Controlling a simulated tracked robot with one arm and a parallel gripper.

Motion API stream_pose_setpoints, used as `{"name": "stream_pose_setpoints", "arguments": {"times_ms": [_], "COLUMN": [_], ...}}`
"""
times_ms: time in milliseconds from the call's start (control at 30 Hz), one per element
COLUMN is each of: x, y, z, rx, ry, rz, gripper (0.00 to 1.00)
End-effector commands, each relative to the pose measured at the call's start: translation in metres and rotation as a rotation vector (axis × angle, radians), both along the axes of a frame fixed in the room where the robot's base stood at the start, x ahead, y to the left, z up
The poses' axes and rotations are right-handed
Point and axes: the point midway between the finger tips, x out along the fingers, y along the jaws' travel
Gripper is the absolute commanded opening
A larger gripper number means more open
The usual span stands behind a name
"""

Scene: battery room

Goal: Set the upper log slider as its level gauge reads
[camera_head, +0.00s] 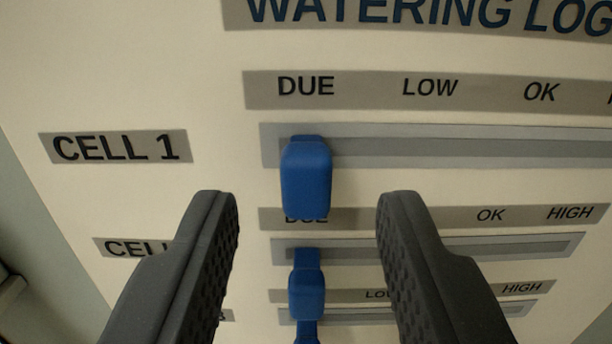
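The upper log slider is a blue knob (306,178) at the left end of the CELL 1 slot (470,148), under the DUE mark. The scale above it reads DUE, LOW, OK, with a further mark cut off at the right edge. My gripper (308,205) is open and empty. Its two dark ribbed fingers stand apart, left and right of the knob's column, with the fingertips near the height of the knob's lower end. I cannot tell how far they are from the panel. No level gauge shows in this view.
A second blue slider (307,285) sits at the left of the slot below, and part of a third blue slider (306,333) shows under it. Both are between my fingers in the picture. The WATERING LOG heading (430,14) runs along the top. The upper slot is clear right of its knob.

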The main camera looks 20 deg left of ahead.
Motion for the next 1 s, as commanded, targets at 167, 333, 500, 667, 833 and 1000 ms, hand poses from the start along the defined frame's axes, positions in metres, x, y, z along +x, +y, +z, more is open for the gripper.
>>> {"name": "stream_pose_setpoints", "arguments": {"times_ms": [167,333,500,667,833,1000], "x": [0.008,0.014,0.018,0.019,0.019,0.018], "y": [0.004,0.005,0.007,0.008,0.008,0.007], "z": [0.006,0.003,0.000,0.000,-0.001,-0.001], "rx": [0.002,0.001,-0.002,-0.003,-0.003,-0.003], "ry": [-0.003,0.000,0.002,-0.001,-0.001,0.000], "rz": [0.002,0.000,-0.001,0.000,0.000,0.000], "gripper": [0.38,0.38,0.38,0.38,0.38,0.08]}}
